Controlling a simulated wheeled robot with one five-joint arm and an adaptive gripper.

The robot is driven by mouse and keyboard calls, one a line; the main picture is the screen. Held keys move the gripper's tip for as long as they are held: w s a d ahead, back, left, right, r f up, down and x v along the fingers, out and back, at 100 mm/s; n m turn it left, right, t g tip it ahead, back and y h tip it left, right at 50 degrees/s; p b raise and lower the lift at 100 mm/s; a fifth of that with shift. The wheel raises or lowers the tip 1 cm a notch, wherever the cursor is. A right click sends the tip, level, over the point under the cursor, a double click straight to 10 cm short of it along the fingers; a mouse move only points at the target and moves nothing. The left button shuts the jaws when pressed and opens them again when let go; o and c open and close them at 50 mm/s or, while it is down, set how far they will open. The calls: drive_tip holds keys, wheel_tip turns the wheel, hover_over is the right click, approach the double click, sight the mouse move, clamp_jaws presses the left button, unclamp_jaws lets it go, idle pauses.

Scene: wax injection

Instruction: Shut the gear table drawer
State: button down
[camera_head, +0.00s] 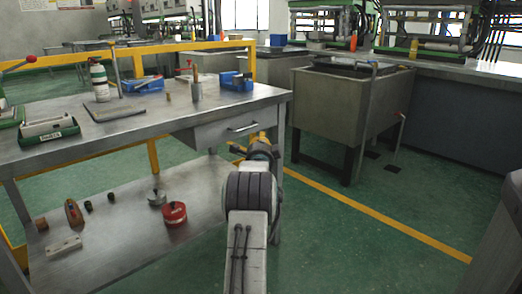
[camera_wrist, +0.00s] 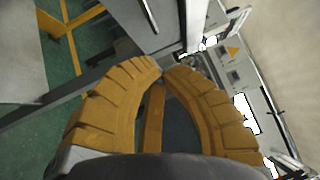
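The gear table (camera_head: 75,150) is a grey metal bench at the left in the head view. Its drawer (camera_head: 218,134) is under the right end of the top, with a bar handle (camera_head: 243,127). I cannot tell exactly how far the drawer stands out. In the wrist view the drawer front (camera_wrist: 168,28) is beyond the fingertips, with the handle (camera_wrist: 149,16) at the top. My gripper (camera_head: 260,140) is by the right part of the drawer front. Its orange fingertips (camera_wrist: 162,70) come together with nothing seen between them. Contact with the drawer cannot be told.
On the table are a white bottle (camera_head: 100,82), blue items (camera_head: 237,81) and a green-and-white device (camera_head: 48,129). The lower shelf (camera_head: 110,255) holds a red round item (camera_head: 174,213) and small parts. A grey tank (camera_head: 345,105) stands to the right; green floor (camera_head: 350,245) lies between.

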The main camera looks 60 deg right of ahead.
drive_tip(key=p+v, duration=0.1)
drive_tip(key=v, duration=0.5)
drive_tip(key=shift+s+a, duration=0.2)
drive_tip(key=shift+a, duration=0.1)
drive_tip(key=shift+f, duration=0.1)
